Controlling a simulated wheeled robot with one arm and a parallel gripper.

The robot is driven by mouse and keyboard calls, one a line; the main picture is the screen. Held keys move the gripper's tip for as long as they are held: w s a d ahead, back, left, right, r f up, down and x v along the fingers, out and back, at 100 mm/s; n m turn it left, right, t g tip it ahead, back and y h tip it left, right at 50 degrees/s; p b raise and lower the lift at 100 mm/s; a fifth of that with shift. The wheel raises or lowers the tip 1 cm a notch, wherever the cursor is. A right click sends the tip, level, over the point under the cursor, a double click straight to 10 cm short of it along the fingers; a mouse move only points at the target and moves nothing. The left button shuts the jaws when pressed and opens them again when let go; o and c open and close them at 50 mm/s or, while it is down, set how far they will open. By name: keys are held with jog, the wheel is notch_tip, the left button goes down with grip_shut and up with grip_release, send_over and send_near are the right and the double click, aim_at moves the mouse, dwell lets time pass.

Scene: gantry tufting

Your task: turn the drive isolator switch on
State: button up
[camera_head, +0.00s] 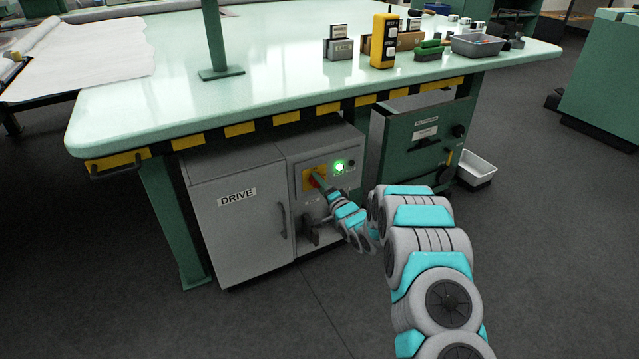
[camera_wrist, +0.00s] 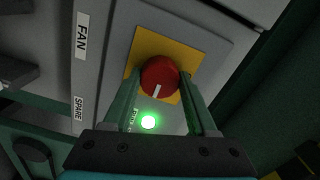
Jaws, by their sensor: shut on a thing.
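The drive isolator switch is a red rotary knob (camera_wrist: 158,72) on a yellow square plate (camera_wrist: 193,58) in the wrist view. Its white mark points down in that view, toward the lit green lamp (camera_wrist: 148,122). My gripper (camera_wrist: 161,82) is shut on the knob, one finger on each side. In the head view my gripper (camera_head: 323,186) reaches the yellow plate (camera_head: 309,176) on the grey cabinet marked DRIVE (camera_head: 238,225). There it mostly hides the knob. The green lamp (camera_head: 339,167) glows to the right of the plate.
The green table top (camera_head: 270,90) with its black and yellow striped edge overhangs the cabinet. A green control box (camera_head: 420,140) stands to the right, with a white bin (camera_head: 476,169) beyond.

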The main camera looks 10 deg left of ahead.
dwell(0.4)
jog(key=o, duration=1.4)
jog(key=shift+c, duration=0.2)
jog(key=shift+d, duration=0.1)
jog(key=v, duration=0.7)
jog(key=shift+s+d+b, duration=0.15)
jog(key=shift+s+b, duration=0.15)
jog(key=shift+b, duration=0.1)
